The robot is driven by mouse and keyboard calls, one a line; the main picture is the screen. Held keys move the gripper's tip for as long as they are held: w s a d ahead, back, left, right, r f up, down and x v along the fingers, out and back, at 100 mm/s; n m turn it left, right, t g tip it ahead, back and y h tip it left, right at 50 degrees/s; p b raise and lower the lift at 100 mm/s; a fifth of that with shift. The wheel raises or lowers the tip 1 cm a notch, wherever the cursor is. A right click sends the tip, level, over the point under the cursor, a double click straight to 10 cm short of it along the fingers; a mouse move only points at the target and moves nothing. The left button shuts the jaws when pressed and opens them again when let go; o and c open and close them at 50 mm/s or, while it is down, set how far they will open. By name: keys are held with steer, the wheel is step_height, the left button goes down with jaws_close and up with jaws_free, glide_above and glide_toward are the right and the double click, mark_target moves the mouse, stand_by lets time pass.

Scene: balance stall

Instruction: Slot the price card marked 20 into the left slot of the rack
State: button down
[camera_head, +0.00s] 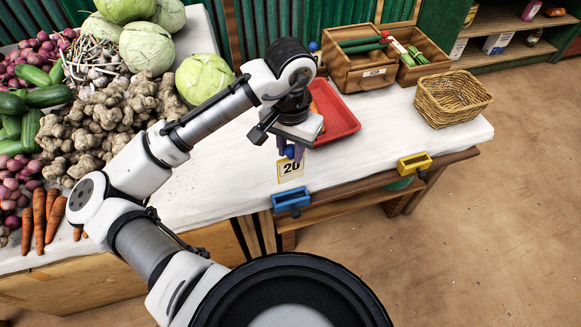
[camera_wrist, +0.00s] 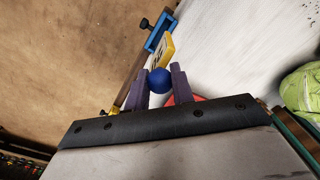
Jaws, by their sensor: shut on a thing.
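The price card (camera_head: 291,171) marked 20 is pale with a yellow border and has a blue ball (camera_wrist: 160,80) as its grip. My gripper (camera_head: 290,153) is shut on this ball, and the card hangs upright below the fingers. In the wrist view, the ball sits between the two purple fingertips, with the card (camera_wrist: 166,50) beyond it. A blue slotted holder (camera_head: 291,200) is fixed to the table's front edge, just below the card in the head view. A yellow holder (camera_head: 414,164) is on the same edge, farther right. The card appears apart from both holders.
A red tray (camera_head: 336,118) lies behind my gripper. A wicker basket (camera_head: 453,98) and wooden boxes (camera_head: 361,73) stand at the back right. Vegetables, including carrots (camera_head: 40,217) and cabbages (camera_head: 148,46), cover the left. The white tabletop (camera_head: 232,177) between is mostly clear.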

step_height(320, 180, up, 8)
steer(key=shift+f, duration=0.1)
steer(key=shift+r+p, duration=2)
steer(key=shift+p, duration=0.05)
